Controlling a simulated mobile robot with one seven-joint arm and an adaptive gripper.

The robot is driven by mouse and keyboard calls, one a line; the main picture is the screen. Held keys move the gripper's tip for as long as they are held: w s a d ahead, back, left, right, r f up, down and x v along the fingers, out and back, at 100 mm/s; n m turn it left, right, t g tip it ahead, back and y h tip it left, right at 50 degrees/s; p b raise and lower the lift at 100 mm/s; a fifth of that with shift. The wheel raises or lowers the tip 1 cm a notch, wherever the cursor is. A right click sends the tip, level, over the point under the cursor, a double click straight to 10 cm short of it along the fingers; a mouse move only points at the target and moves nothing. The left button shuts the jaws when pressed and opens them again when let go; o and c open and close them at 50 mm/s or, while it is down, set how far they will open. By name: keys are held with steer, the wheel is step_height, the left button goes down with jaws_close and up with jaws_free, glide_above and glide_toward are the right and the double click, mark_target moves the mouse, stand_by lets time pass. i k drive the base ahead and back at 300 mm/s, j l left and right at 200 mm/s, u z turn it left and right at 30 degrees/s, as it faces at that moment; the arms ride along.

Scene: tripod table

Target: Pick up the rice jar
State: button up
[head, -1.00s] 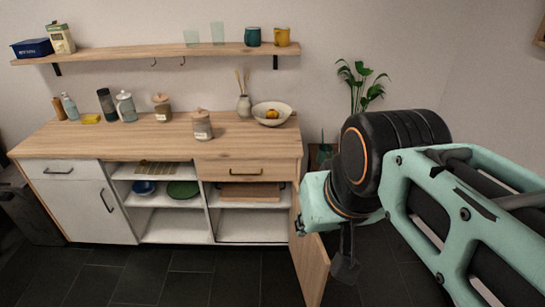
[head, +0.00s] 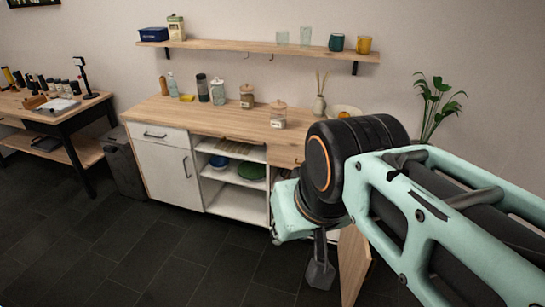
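Two jars with wooden lids stand on the wooden counter (head: 225,113). One jar (head: 247,97) is farther back. The other jar (head: 278,116) is nearer the front edge and right of it. Both have pale labels too small to read, so I cannot tell which is the rice jar. My gripper (head: 320,276) hangs below my wrist, in front of the cabinet and lower than the counter top. It is apart from both jars. Its fingers are too dark and small to show whether they are open or shut.
A dark grinder (head: 202,88) and white canister (head: 218,92) stand left of the jars. A vase (head: 319,106) and bowl (head: 345,111) are to the right. An open cabinet door (head: 353,262) sticks out near my gripper.

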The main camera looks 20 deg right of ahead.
mark_target(278, 117)
steer(key=i+l+u, duration=0.1)
steer(key=l+u, duration=0.3)
steer(key=l, duration=0.15)
steer(key=i+l, duration=0.1)
steer(key=l, duration=1.45)
steer(key=i+l, duration=0.15)
steer(key=l, duration=0.65)
steer(key=k+l, duration=0.35)
steer(key=j, duration=0.65)
steer(key=i+z, duration=0.05)
